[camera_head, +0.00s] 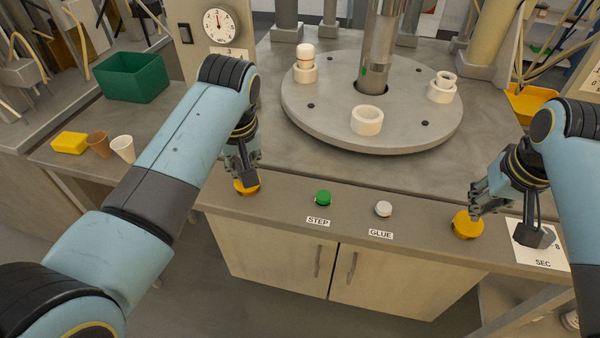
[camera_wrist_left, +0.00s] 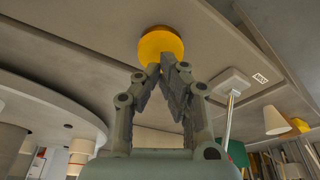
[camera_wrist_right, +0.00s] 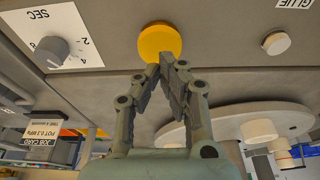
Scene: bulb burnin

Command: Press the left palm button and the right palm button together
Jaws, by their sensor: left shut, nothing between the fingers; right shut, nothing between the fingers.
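The left palm button is a yellow dome (camera_head: 246,188) on the front edge of the bench, and it also shows in the left wrist view (camera_wrist_left: 160,44). My left gripper (camera_head: 247,179) is shut and empty, its fingertips right at this button and covering part of it. The right palm button is a yellow dome (camera_head: 466,225), also in the right wrist view (camera_wrist_right: 159,40). My right gripper (camera_head: 477,211) is shut and empty, with its fingertips at this button's edge in both views. I cannot tell whether either gripper touches its button or whether either button is pressed down.
Between the palm buttons sit a green STEP button (camera_head: 323,197) and a white GLUE button (camera_head: 383,209). A dark knob (camera_wrist_right: 53,50) on the SEC panel is close to my right gripper. The round turntable (camera_head: 310,120) with white holders stands behind. Cups and a green bin (camera_head: 133,83) are left.

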